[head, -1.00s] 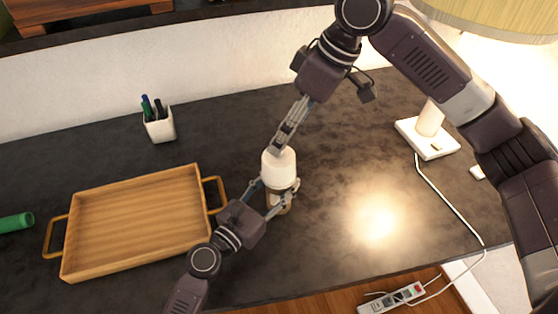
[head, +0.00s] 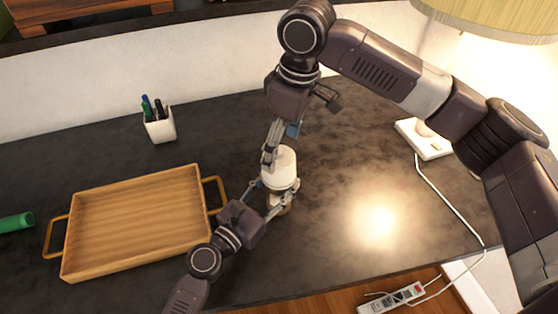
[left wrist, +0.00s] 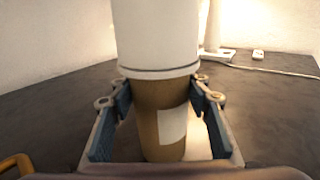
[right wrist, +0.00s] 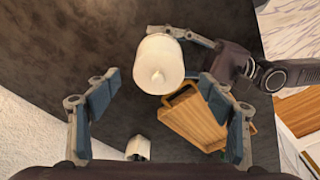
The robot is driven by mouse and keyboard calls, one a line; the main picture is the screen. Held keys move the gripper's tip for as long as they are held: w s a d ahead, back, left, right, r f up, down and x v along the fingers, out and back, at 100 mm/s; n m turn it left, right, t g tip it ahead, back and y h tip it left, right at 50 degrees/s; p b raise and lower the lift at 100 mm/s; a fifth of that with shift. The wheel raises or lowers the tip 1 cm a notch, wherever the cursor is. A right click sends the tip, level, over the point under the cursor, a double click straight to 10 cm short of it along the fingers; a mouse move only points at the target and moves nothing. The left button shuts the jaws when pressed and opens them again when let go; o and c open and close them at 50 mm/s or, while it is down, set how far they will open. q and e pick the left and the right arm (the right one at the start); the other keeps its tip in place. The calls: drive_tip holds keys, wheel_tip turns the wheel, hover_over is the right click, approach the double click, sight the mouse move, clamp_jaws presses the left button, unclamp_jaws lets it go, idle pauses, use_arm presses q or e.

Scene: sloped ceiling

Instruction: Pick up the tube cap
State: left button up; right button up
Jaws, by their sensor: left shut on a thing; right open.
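A tube with a brown body (left wrist: 148,112) and a white cap (head: 279,168) stands on the dark table, right of the tray. The cap fills the top of the left wrist view (left wrist: 158,35) and shows from above in the right wrist view (right wrist: 160,66). My left gripper (head: 276,193) is shut on the tube's body, just below the cap. My right gripper (head: 269,158) is open, with its fingers at the cap in the head view. In the right wrist view, its fingers are spread and the cap lies beyond them, not gripped.
A wooden tray (head: 135,165) with side handles lies to the left. A white pen cup (head: 160,128) stands behind it, and a green cylinder (head: 15,222) lies at the left edge. A lamp base (head: 425,140) and cable are at the right. The table between is clear.

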sight(280, 151)
drive_tip(key=f, duration=0.4)
drive_tip(key=shift+w+a, duration=0.25)
drive_tip(key=shift+a, duration=0.05)
drive_tip(key=shift+c, duration=0.5)
drive_tip(key=c, duration=0.8)
drive_tip(key=shift+c, duration=0.2)
wheel_tip(280, 151, up, 10)
drive_tip(key=shift+r, duration=3)
